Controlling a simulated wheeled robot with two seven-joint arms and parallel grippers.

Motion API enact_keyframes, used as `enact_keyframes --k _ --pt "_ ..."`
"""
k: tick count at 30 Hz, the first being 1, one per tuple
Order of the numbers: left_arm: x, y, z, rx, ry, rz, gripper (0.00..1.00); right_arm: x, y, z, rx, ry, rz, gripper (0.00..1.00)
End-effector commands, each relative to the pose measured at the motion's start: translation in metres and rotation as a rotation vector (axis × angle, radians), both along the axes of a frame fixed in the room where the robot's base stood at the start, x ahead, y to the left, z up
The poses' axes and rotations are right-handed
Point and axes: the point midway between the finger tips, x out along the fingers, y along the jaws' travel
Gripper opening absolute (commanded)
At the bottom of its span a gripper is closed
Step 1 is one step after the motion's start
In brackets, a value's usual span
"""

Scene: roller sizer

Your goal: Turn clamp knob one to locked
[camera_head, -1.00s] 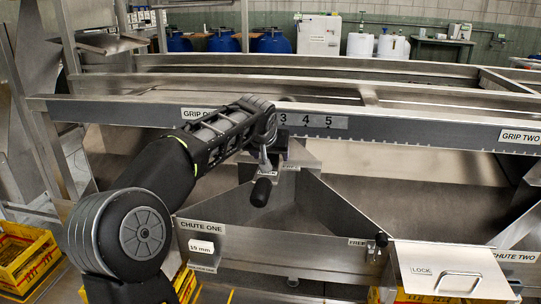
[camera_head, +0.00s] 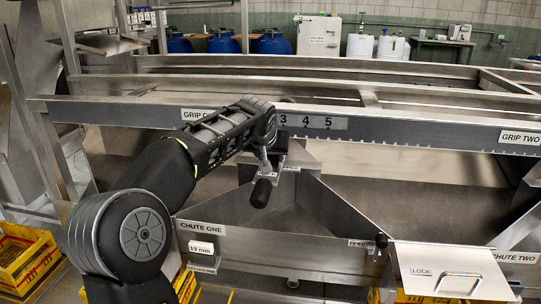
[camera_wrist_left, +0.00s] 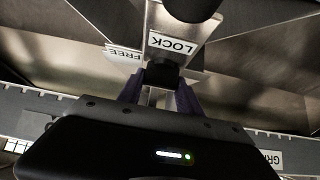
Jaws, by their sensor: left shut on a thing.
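My left gripper (camera_wrist_left: 158,98) is shut on a small black clamp knob (camera_wrist_left: 160,75), with a dark finger on each side of it in the left wrist view. A LOCK label (camera_wrist_left: 172,43) sits just beyond the knob, and a FREE label (camera_wrist_left: 122,53) lies to its left. Which way the knob points is hard to tell. In the head view my left gripper (camera_head: 266,155) reaches down at the front beam, and my arm hides the knob there. A black handle (camera_head: 261,193) hangs just below the gripper. My right gripper is not in view.
The front beam (camera_head: 410,129) carries a number scale and runs across above the chutes. Angled metal chute walls (camera_head: 340,212) stand below it. Yellow crates (camera_head: 25,262) stand low at left.

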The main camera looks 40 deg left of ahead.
Motion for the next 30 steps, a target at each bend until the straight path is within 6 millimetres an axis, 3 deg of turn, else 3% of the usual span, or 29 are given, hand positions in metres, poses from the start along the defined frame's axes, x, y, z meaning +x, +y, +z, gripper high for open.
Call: enact_keyframes --k 14,30 --pt "-0.001 0.000 0.002 -0.002 0.001 -0.076 0.01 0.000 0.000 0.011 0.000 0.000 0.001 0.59" --pt "0.000 0.002 0.001 -0.005 -0.002 -0.490 0.01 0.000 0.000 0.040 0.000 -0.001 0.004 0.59"
